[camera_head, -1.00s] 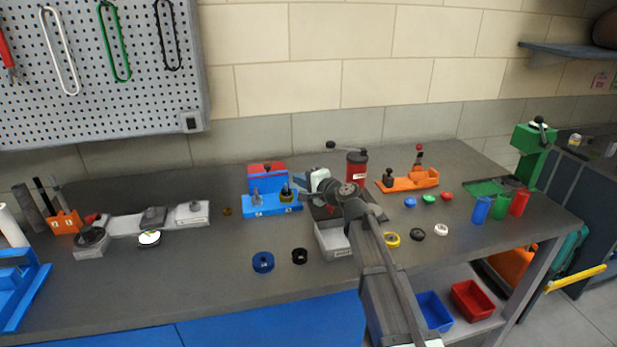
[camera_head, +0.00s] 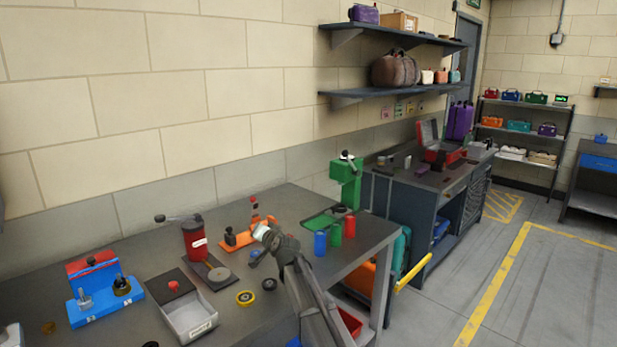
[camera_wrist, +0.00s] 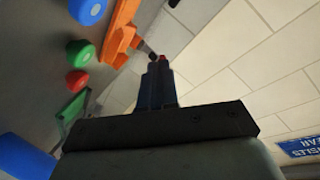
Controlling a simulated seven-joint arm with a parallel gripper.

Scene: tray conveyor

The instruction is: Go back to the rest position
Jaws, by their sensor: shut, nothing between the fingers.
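My gripper (camera_wrist: 160,80) is shut, with nothing between its fingers, in the wrist view. It is in the air, and its fingertips point toward the tiled wall. In the head view my arm's end is above the right part of the bench (camera_head: 130,250), in front of the orange fixture (camera_head: 238,238), and hides part of it. The orange fixture also shows in the wrist view (camera_wrist: 118,35), beyond and left of the fingers. In the wrist view a blue cap (camera_wrist: 87,10), a green cap (camera_wrist: 80,52) and a red cap (camera_wrist: 77,81) lie left of the fingers.
The red crank-topped cylinder (camera_head: 196,241) and grey bin (camera_head: 192,322) stand left of my arm. Blue (camera_head: 320,243), green (camera_head: 335,234) and red (camera_head: 349,227) cylinders stand right, near the green press (camera_head: 346,185). Shelves (camera_head: 390,92) hang on the wall behind.

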